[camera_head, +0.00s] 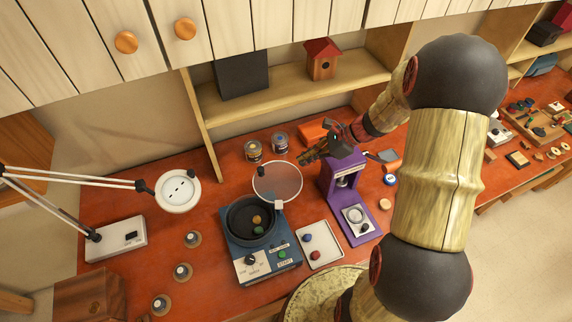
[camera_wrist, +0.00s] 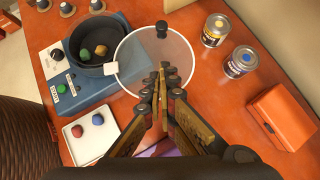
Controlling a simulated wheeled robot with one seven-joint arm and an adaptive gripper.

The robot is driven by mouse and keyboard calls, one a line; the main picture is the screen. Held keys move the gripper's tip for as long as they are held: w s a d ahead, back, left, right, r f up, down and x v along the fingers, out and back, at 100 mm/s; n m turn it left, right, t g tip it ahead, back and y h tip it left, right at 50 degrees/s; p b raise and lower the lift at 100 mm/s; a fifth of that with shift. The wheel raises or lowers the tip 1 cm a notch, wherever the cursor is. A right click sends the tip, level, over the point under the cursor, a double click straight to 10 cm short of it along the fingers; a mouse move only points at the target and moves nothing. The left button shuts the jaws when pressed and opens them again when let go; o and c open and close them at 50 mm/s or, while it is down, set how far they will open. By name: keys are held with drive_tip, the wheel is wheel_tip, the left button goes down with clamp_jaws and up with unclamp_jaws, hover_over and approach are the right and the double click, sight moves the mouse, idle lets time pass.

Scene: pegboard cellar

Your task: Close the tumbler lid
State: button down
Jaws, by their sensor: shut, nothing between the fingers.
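The tumbler (camera_head: 285,262) is a blue box with a dial and buttons; it also shows in the wrist view (camera_wrist: 87,92). Its dark round bowl (camera_head: 234,235) is uncovered and holds a few coloured stones. The clear round lid (camera_head: 277,182) stands raised open at the bowl's back edge, with a dark knob and a pale tab at its rim. In the wrist view the lid (camera_wrist: 135,55) lies partly behind my fingers. My gripper (camera_head: 308,157) is shut and empty, behind and right of the lid; its fingertips (camera_wrist: 161,70) overlap the lid in the wrist view. Contact cannot be told.
A purple press-like stand (camera_head: 330,190) is below my gripper. A white tray (camera_head: 322,262) with a red and a blue stone lies right of the tumbler. Two small cans (camera_head: 279,141) and an orange box (camera_head: 313,132) stand behind. A lamp (camera_head: 178,190) is at left.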

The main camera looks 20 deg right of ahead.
approach(264, 176)
drive_tip(key=f, duration=0.1)
drive_tip(key=d+f, duration=0.1)
drive_tip(key=f, duration=0.1)
drive_tip(key=shift+s, duration=0.2)
drive_tip(key=shift+w+a, duration=0.3)
drive_tip(key=shift+a, duration=0.25)
drive_tip(key=shift+w+a, duration=0.3)
drive_tip(key=shift+a, duration=0.25)
drive_tip(key=shift+w+a, duration=0.3)
drive_tip(key=shift+a, duration=0.3)
drive_tip(key=shift+a, duration=0.1)
